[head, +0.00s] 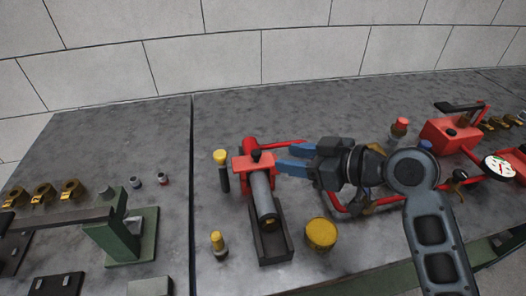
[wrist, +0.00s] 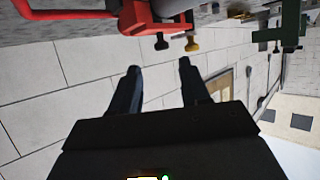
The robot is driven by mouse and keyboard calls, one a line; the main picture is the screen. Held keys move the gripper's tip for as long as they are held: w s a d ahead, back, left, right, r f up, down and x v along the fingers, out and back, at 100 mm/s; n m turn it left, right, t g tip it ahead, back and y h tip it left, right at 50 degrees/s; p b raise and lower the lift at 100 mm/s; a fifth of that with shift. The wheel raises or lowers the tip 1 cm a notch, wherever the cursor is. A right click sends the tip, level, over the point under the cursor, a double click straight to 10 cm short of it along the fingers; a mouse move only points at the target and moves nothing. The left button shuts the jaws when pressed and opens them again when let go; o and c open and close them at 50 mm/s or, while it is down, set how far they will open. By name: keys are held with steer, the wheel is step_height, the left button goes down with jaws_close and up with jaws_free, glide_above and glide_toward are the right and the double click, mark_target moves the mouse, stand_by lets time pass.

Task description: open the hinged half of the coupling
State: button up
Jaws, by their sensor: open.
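A red block (head: 242,167) with a small dark knob on top, which looks like the coupling, sits at the upper end of a grey cylinder (head: 262,192) in a dark cradle (head: 273,244). The seam between its halves is too small to make out. My gripper (head: 277,159) has blue fingers, open and apart, pointing left just to the right of the block. In the head view I cannot tell whether they touch it. In the wrist view the red part (wrist: 212,32) lies beyond the fingertips (wrist: 159,68), and nothing is between the fingers.
A yellow-topped dark post (head: 221,158) stands just left of the red block. A yellow round cap (head: 321,233) and a small brass fitting (head: 217,242) are nearer the front. Red piping (head: 380,204) runs below my arm. A green stand (head: 128,235) is at left.

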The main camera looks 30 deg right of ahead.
mark_target(257, 152)
steer(key=shift+r+p+x, duration=0.15)
steer(key=shift+p+x, duration=0.2)
steer(key=shift+x, duration=1.65)
steer(key=shift+r+p+x, duration=0.2)
steer(key=shift+p+x, duration=0.15)
steer(key=shift+x, duration=1.65)
steer(key=shift+w+a, duration=0.1)
steer(key=shift+a, duration=0.05)
steer(key=shift+c, duration=0.4)
jaws_close()
